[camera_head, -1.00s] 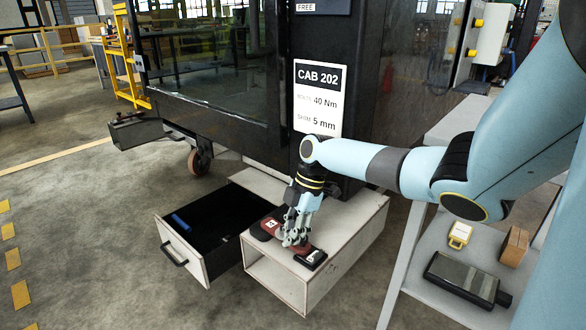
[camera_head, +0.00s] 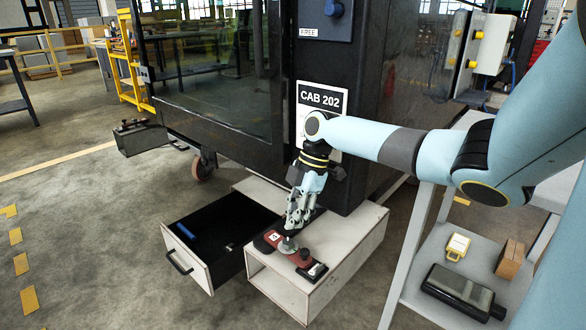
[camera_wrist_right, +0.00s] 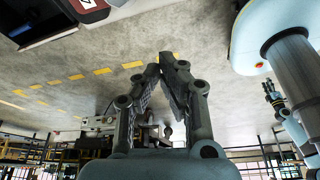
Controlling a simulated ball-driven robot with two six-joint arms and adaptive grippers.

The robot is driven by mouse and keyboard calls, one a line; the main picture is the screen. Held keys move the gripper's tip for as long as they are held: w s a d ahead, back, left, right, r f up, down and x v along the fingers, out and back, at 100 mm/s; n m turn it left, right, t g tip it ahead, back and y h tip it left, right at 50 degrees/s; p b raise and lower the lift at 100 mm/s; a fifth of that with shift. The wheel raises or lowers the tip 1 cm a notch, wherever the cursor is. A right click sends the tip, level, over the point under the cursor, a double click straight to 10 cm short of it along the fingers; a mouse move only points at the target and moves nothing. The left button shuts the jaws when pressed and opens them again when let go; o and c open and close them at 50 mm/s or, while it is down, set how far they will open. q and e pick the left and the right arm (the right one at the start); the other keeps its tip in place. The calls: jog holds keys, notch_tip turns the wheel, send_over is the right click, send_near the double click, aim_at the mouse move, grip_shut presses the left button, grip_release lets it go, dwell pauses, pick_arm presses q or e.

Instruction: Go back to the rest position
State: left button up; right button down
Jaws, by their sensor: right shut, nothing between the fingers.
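My right gripper (camera_head: 290,229) is shut and empty, with its fingers pointing down just above or at the red-and-black tool (camera_head: 303,258). I cannot tell in the head view whether they touch. The tool lies on top of the white open-fronted box (camera_head: 279,286). In the right wrist view the closed fingers (camera_wrist_right: 167,62) meet at their tips with nothing between them, and part of the red tool (camera_wrist_right: 88,4) shows at the top left, apart from them. A small blue-and-dark part at the right of the wrist view looks like my left gripper (camera_wrist_right: 272,92); its jaws are too small to read.
An open drawer (camera_head: 197,266) with a blue item inside stands left of the box. The dark cab with the CAB 202 sign (camera_head: 322,97) rises close behind my gripper. A grey trolley shelf (camera_head: 425,296) at the right holds several items. The floor at front left is clear.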

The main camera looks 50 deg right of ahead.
dwell(0.4)
jog(key=s+a+f+m+h+p, duration=0.1)
jog(key=s+a+f+m, duration=0.3)
jog(key=s+f, duration=0.6)
jog(key=s+a+f+m+h+p, duration=0.1)
jog(key=s+a+f+m, duration=0.4)
jog(key=s+f, duration=0.5)
jog(key=s+a+f+m+h+p, duration=0.1)
jog(key=s+a+f+m, duration=0.4)
jog(key=s+f, duration=0.6)
jog(key=s+a+h, duration=0.1)
jog(key=s+a, duration=0.1)
jog(key=s, duration=1)
jog(key=shift+s+g+h+p, duration=0.25)
jog(key=shift+g+h+p, duration=0.05)
jog(key=shift+g+p, duration=0.1)
